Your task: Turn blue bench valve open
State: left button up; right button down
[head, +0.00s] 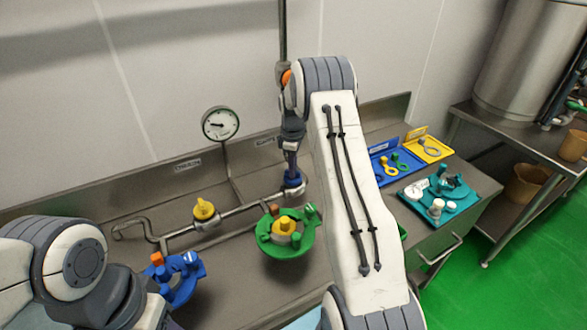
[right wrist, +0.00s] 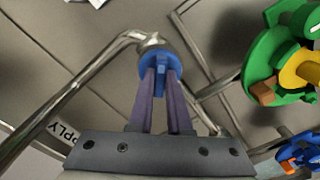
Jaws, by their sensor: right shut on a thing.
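The blue bench valve (head: 293,181) sits on the steel pipe along the back of the bench. In the right wrist view the round blue valve (right wrist: 158,60) lies between the two purple fingers. My right gripper (head: 291,170) reaches down onto it from above. Its fingers (right wrist: 161,85) are shut on the raised middle of the valve handle and partly cover it. My left arm shows at the lower left of the head view, but its gripper is out of the picture.
A yellow valve (head: 204,209) and a gauge (head: 221,124) stand to the left. A green round fixture (head: 285,246) and a blue fixture (head: 178,279) are on the bench in front. Blue (head: 380,173) and teal (head: 462,200) trays lie to the right.

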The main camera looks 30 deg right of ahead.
jog(key=n, duration=0.4)
jog(key=shift+w+r+n, duration=0.1)
jog(key=shift+n, duration=2.1)
jog(key=c, duration=0.9)
grip_release()
jog(key=shift+o, duration=0.2)
notch_tip(320, 180, up, 10)
jog(key=b, duration=0.2)
jog(key=shift+r, duration=0.25)
